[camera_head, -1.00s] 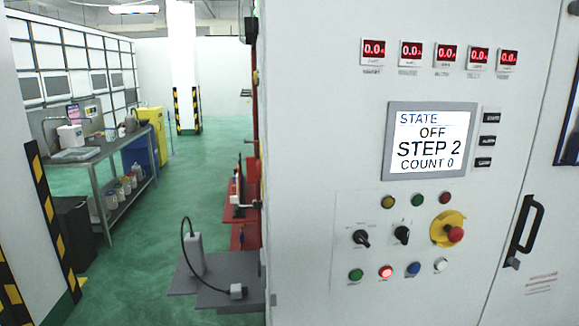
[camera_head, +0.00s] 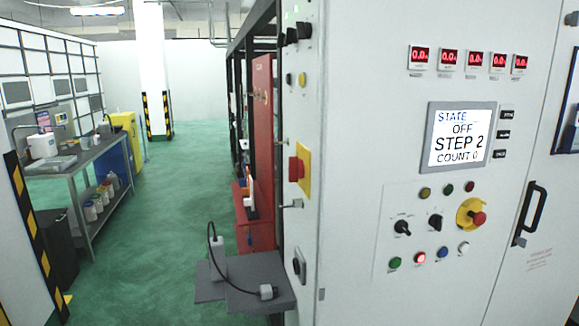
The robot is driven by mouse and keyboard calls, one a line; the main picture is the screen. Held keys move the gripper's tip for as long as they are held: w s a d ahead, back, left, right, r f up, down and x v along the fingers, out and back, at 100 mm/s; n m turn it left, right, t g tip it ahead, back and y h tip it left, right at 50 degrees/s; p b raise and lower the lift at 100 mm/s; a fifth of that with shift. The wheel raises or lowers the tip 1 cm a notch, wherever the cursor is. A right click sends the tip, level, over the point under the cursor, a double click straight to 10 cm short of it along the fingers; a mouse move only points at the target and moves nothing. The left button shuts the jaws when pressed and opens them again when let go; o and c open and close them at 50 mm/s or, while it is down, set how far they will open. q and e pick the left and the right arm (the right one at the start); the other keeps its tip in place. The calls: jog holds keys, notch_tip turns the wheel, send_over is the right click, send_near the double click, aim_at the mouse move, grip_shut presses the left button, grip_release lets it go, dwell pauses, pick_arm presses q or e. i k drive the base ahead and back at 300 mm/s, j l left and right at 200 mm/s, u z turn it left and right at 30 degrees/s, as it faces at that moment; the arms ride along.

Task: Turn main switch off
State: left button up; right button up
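The white control cabinet (camera_head: 353,136) fills the right half of the view. On its narrow left side is a red switch on a yellow plate (camera_head: 304,172), seen at a steep angle; this looks like the main switch, but its position cannot be read. On the front, the display (camera_head: 461,138) reads STATE OFF, STEP 2, COUNT 0. Below it are two black rotary knobs (camera_head: 402,228), a red emergency button (camera_head: 479,218) on a yellow ring and several coloured buttons, one lit red (camera_head: 420,258). Neither of my grippers is in view.
A grey shelf (camera_head: 258,285) with a cabled device juts out at the cabinet's lower left. A black door handle (camera_head: 529,212) sticks out at right. A metal workbench (camera_head: 85,155) and a striped post stand at left. The green floor (camera_head: 170,230) between is open.

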aim_at(296, 168)
jog(key=i+j+u, duration=0.1)
jog(key=i+u, duration=0.45)
jog(key=u, duration=0.25)
jog(key=i+l+u, duration=0.1)
jog(key=i+u, duration=0.2)
jog(key=u, duration=0.15)
jog(key=i+j+u, duration=0.1)
jog(key=i+u, duration=0.25)
jog(key=i, duration=0.6)
jog(key=i+z, duration=0.2)
jog(key=z, duration=0.15)
jog(key=i+j+z, duration=0.1)
jog(key=z, duration=0.3)
jog(key=i+j+z, duration=0.15)
jog(key=z, duration=0.2)
jog(key=i, duration=0.05)
